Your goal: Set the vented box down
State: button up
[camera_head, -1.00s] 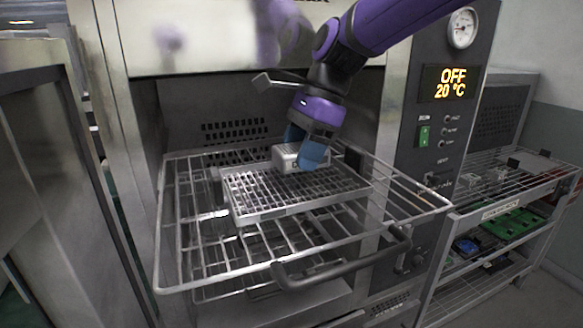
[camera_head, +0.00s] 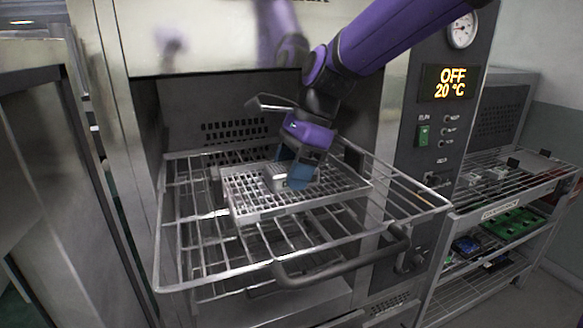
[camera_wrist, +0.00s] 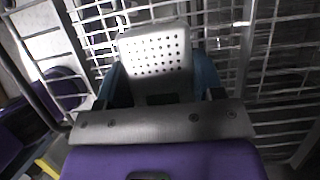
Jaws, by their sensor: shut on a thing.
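The vented box (camera_head: 275,178) is a small pale box; its top with rows of round holes shows in the wrist view (camera_wrist: 157,54). My gripper (camera_head: 297,175), with blue fingers, is shut on it; the fingers lie on both sides of the box in the wrist view (camera_wrist: 160,82). In the head view the box is low over the perforated metal tray (camera_head: 252,213), partly hidden by a finger. I cannot tell whether its underside touches the tray. The tray lies on the pulled-out wire rack (camera_head: 190,288) of the oven.
The oven's control panel (camera_head: 437,120) reads OFF, 20 °C. A wire shelf unit (camera_head: 510,205) with circuit boards stands at the right. The tray's front part is bare.

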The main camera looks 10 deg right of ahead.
jog(key=o, duration=1)
jog(key=shift+s+f, duration=0.1)
jog(key=shift+f, duration=0.2)
jog(key=shift+r, duration=0.25)
jog(key=v, duration=1.2)
jog(key=shift+s+d+f+n+t+h, duration=0.75)
jog(key=shift+s+d+f+n+t, duration=0.35)
jog(key=shift+s+d+n, duration=1.85)
jog(key=shift+s+d+f+n+t+h, duration=0.9)
jog(key=shift+s+d+n, duration=1.1)
jog(key=shift+s+d, duration=1.8)
jog(key=shift+s+d+f+n+t+h, duration=0.55)
jog(key=shift+s+d+f+n+t, duration=0.75)
jog(key=shift+s+d+n, duration=1.6)
jog(key=shift+s+d+m, duration=0.35)
jog(key=shift+d+m, duration=0.1)
jog(key=shift+d, duration=0.1)
